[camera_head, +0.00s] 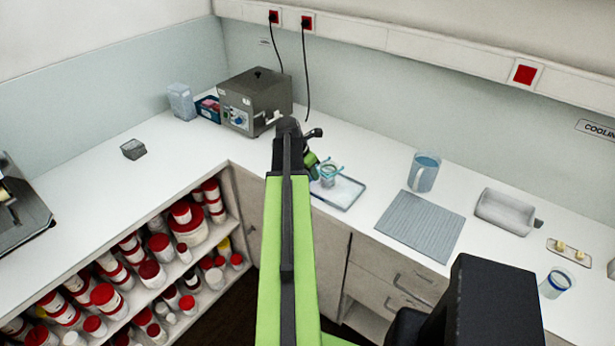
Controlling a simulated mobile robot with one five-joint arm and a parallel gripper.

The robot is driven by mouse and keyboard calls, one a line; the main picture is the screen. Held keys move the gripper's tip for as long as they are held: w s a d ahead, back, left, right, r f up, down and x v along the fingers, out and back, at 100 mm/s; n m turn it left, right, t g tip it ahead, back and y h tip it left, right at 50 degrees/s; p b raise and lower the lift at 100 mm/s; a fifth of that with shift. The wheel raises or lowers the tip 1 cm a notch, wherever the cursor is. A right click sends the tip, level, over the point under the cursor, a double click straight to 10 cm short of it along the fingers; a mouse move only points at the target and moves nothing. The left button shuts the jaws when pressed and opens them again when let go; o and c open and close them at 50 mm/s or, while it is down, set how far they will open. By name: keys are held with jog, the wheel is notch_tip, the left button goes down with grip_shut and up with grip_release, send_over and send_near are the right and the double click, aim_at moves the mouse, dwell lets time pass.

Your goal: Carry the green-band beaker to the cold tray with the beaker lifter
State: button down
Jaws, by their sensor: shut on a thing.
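My arm reaches away from me to the back counter, and my gripper (314,166) is at its far end, shut on what looks like the teal beaker lifter (321,165). The arm hides much of the grip. A small clear beaker (328,178) with a teal-green band is right at the lifter, over a shallow blue-rimmed tray (349,206). I cannot tell whether the beaker touches the tray or hangs above it. Right of it lies a grey ribbed mat (420,228), and farther right a shallow pale metal tray (505,210), near a wall sign reading "COOLIN…" (597,129).
A blue jug (424,172) stands behind the ribbed mat. A blue-banded beaker (556,284) and a small board with pegs (568,252) are at the right. A grey heater box (254,100) stands behind my gripper. The left counter is mostly clear.

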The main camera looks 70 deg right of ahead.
jog(key=shift+s+f+b, duration=0.1)
jog(key=shift+f+b, duration=0.75)
jog(key=shift+f, duration=0.15)
dwell(0.7)
jog(key=shift+f+b, duration=0.35)
jog(key=shift+a, duration=0.25)
dwell(0.4)
jog(key=shift+w+a, duration=0.25)
jog(key=shift+w+a, duration=0.1)
jog(key=shift+a, duration=0.1)
jog(key=shift+w+a, duration=0.15)
jog(key=shift+a, duration=0.2)
jog(key=shift+w+a, duration=0.3)
jog(key=shift+a, duration=0.15)
dwell(0.5)
jog(key=shift+w+a, duration=0.15)
jog(key=shift+a, duration=0.15)
jog(key=shift+w+a, duration=0.25)
jog(key=shift+a, duration=0.2)
